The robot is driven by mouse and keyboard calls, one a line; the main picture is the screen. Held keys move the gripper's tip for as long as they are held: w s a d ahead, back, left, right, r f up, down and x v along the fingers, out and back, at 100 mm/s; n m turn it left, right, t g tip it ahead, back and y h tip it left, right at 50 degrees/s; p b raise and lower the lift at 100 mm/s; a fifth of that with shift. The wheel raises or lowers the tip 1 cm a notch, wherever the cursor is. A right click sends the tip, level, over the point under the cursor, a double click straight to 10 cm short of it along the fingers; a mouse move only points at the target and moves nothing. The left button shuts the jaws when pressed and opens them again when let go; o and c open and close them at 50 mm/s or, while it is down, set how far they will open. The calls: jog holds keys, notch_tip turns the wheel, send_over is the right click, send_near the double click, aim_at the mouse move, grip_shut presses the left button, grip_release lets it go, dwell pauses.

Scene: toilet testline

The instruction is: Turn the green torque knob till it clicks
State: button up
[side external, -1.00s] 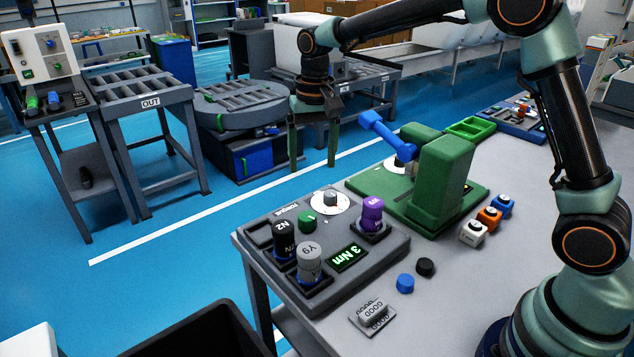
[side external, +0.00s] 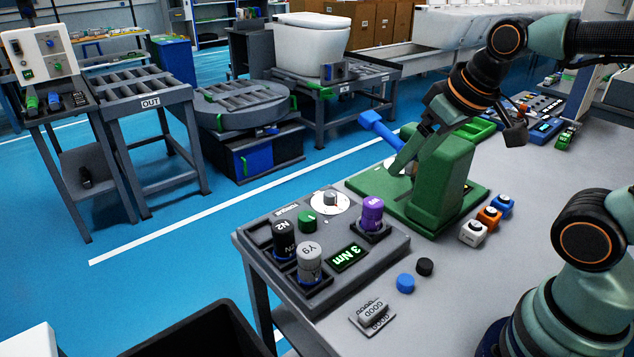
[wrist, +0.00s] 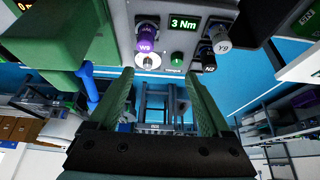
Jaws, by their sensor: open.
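The green torque knob (side external: 306,220) sits on the grey torque panel (side external: 390,250) beside a white dial (side external: 343,207) with a grey centre. The panel display (side external: 348,257) reads "3 Nm". In the wrist view the green knob (wrist: 177,57) shows above the space between the fingers, close to the dial (wrist: 148,62). My gripper (side external: 398,164) is open and empty near the green press, behind and right of the knob and apart from it. Its two green fingers stand wide apart in the wrist view (wrist: 160,76).
A green press (side external: 440,185) with a blue lever (side external: 378,127) stands right of the panel. The panel holds black N2 (side external: 284,242), grey Y9 (side external: 309,260) and purple (side external: 372,212) cylinders. Blue (side external: 405,283) and black (side external: 425,267) caps lie in front. A black bin (side external: 205,335) is below.

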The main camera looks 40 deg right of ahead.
jog(key=m+g, duration=0.5)
send_over(308, 215)
notch_tip(308, 215, down, 8)
notch_tip(308, 215, down, 12)
jog(key=shift+a+f, duration=0.1)
jog(key=shift+f, duration=0.05)
grip_shut()
